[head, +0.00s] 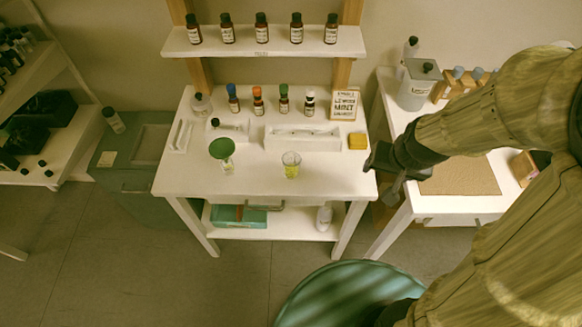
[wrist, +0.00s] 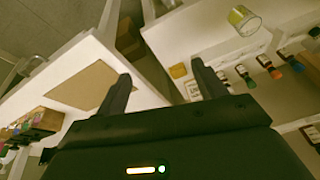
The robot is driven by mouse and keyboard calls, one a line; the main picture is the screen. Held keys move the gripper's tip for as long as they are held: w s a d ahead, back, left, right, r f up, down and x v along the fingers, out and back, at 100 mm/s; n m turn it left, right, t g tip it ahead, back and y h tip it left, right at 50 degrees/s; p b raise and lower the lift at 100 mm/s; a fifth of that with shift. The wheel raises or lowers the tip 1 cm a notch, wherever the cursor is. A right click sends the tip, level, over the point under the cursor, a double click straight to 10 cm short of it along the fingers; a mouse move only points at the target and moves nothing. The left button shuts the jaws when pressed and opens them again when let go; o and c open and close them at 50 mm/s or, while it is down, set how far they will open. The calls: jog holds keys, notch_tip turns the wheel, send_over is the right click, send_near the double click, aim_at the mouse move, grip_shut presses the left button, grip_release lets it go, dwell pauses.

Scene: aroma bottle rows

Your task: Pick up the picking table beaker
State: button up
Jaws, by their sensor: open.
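The beaker (head: 291,164) is a small clear glass with yellowish markings, upright near the front middle of the white picking table (head: 250,184). In the wrist view the beaker (wrist: 244,20) shows at the top right, well beyond my fingertips. My gripper (head: 384,172) is at the right edge of the picking table, to the right of the beaker and apart from it. In the wrist view my gripper (wrist: 160,85) has its two dark fingers spread with nothing between them.
Several dropper bottles (head: 258,101), a white tray (head: 300,138), a yellow sponge (head: 358,141) and a sign (head: 345,104) are behind. A side table with a brown mat (head: 459,177) is on the right.

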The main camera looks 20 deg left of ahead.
jog(key=w+a+f+t+y+b, duration=0.1)
jog(key=w+a+f, duration=0.1)
jog(key=a, duration=0.4)
jog(key=w+a+f+t+b, duration=0.1)
jog(key=w+a+f, duration=0.15)
jog(key=a, duration=0.25)
jog(key=m+t+h+b, duration=0.2)
jog(key=t+b, duration=0.2)
send_near(288, 172)
notch_tip(288, 172, up, 2)
jog(key=w, duration=0.3)
jog(key=s+a+f+t+h+b, duration=0.1)
jog(key=s+a+f+t+h, duration=0.1)
jog(key=s, duration=0.6)
jog(key=shift+s+a+f+m+t+h+b, duration=0.3)
jog(key=shift+s+a+f+t+h, duration=0.1)
jog(key=shift+t, duration=0.3)
jog(key=shift+w, duration=0.1)
jog(key=x, duration=1.1)
jog(key=shift+w+d+f, duration=0.1)
jog(key=shift+w+f, duration=0.1)
jog(key=shift+w, duration=0.25)
jog(key=shift+w+f, duration=0.1)
